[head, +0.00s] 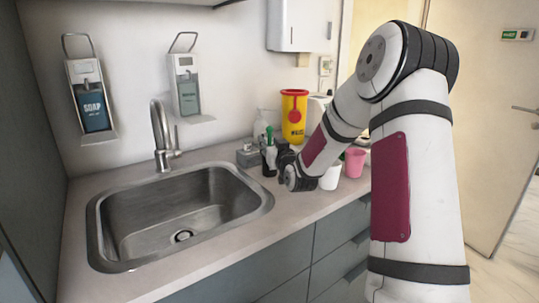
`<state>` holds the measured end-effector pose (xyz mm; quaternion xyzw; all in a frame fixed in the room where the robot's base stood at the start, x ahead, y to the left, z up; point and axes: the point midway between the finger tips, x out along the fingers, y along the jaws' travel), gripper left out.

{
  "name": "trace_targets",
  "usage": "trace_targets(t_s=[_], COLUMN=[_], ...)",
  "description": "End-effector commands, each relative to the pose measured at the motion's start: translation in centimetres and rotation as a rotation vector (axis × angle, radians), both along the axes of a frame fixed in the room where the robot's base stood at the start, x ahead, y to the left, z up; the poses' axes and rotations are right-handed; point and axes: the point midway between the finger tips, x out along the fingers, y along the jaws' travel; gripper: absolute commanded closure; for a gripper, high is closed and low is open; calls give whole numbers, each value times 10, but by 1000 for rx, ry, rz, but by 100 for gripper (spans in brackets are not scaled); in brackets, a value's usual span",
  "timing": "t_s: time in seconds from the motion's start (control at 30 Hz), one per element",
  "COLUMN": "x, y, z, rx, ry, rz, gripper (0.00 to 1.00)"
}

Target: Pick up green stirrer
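I cannot make out a green stirrer for certain. A small bit of green (342,157) shows by the cups, beside my forearm, too small to identify. A dark bottle with a green top (269,137) stands on the counter right of the sink. My arm reaches in from the right, and its wrist is low over the counter between that bottle and the white cup (330,179). My gripper (284,157) is a dark shape at the arm's end, mostly hidden by the wrist. Its fingers and anything between them cannot be made out.
A pink cup (355,163) stands right of the white cup. A yellow container (294,112), a white pump bottle (261,124) and a metal box (249,156) stand behind my gripper. The steel sink (122,202) and tap (161,138) are left. The front counter strip is clear.

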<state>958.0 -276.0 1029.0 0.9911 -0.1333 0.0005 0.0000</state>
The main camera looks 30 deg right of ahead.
Motion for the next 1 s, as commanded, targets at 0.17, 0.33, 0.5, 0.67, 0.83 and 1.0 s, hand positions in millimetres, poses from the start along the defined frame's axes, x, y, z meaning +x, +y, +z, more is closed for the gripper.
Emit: trace_targets(t_s=[0.17, 0.33, 0.5, 0.67, 0.83, 1.0], x=[4, 4, 3, 3, 4, 3], y=[-1, -1, -1, -1, 0, 0], z=[0, 0, 0, 0, 3, 26], rx=[1, 0, 0, 0, -1, -4], ry=[2, 1, 1, 1, 0, -3], rz=[1, 1, 1, 1, 1, 1], gripper=[65, 78, 100, 100, 100, 100])
